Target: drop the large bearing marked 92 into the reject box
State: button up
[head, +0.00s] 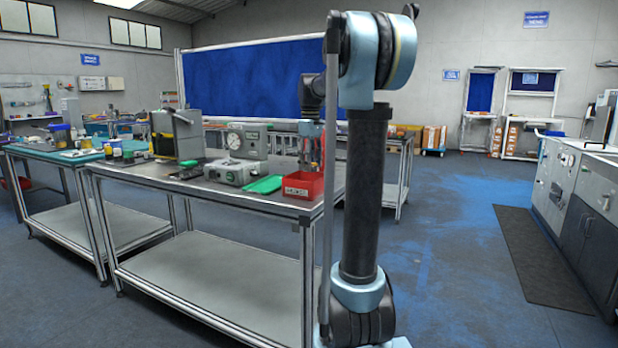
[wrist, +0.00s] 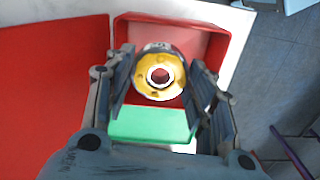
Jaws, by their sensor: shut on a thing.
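The red reject box (head: 303,188) stands at the front right corner of the workbench in the head view, with a pale label on its front. My gripper (head: 312,160) points down right above it. In the wrist view my gripper (wrist: 161,72) is shut on the large bearing (wrist: 159,93), a gold-yellow ring with a dark centre hole. The bearing is held over the open red box (wrist: 215,42). The 92 mark cannot be read. In the head view the bearing is too small or hidden to make out.
A green piece (wrist: 150,123) lies below the bearing in the wrist view. On the bench (head: 225,198) a green tray (head: 264,185), a grey-green device (head: 236,172) and a dial gauge unit (head: 246,141) stand left of the box. Open floor lies to the right.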

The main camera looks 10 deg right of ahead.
jog(key=shift+f, duration=1)
jog(key=o, duration=1.3)
jog(key=shift+s, duration=0.1)
jog(key=shift+o, duration=0.2)
jog(key=shift+r, duration=0.1)
notch_tip(320, 180, up, 12)
jog(key=s+f+m+t, duration=0.2)
jog(key=s+f+m, duration=0.7)
jog(key=s+f, duration=2.5)
notch_tip(320, 180, down, 2)
jog(key=shift+s+d+f, duration=0.1)
jog(key=shift+s+d, duration=0.05)
jog(key=shift+s, duration=0.2)
